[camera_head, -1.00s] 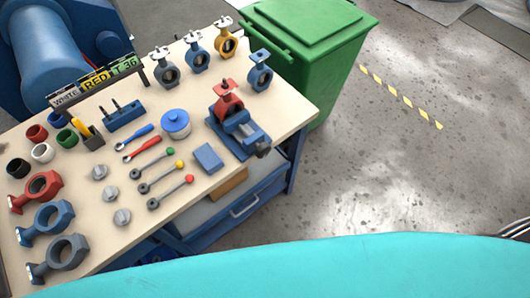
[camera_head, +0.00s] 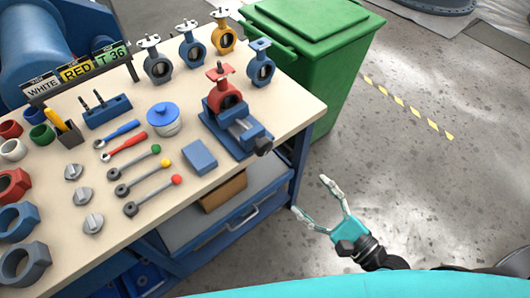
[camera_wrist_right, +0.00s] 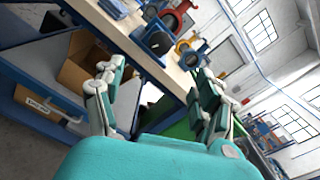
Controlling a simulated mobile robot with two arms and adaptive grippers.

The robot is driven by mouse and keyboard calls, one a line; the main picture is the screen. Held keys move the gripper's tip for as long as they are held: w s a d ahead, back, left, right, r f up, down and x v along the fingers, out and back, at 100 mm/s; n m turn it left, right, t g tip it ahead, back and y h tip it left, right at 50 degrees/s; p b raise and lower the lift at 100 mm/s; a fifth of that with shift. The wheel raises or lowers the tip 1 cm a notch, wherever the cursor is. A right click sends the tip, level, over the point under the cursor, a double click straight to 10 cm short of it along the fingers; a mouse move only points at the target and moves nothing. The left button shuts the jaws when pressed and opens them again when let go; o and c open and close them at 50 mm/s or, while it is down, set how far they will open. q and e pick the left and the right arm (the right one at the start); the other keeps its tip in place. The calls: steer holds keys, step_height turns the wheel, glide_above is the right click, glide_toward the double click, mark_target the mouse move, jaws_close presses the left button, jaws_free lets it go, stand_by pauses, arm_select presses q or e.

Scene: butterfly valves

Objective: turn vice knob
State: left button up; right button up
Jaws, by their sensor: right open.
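The blue vice (camera_head: 238,132) stands near the right end of the workbench in the head view, with a red butterfly valve (camera_head: 223,92) in it. Its dark knob (camera_head: 263,146) points toward the bench's front right edge. In the right wrist view, the vice's dark round end (camera_wrist_right: 158,42) shows beyond my fingers at the bench edge. My right gripper (camera_head: 323,204) is open and empty, below and in front of the bench's right corner, apart from the vice. It also shows in the right wrist view (camera_wrist_right: 160,95). My left gripper is not in view.
The floor at right (camera_head: 430,190) is clear.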

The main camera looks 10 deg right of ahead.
mark_target(266, 150)
steer(key=p+x, duration=0.3)
steer(key=x, duration=1.4)
steer(key=shift+w+a+r, duration=0.1)
steer(key=shift+w, duration=0.05)
steer(key=c, duration=1.2)
steer(key=shift+o, duration=0.2)
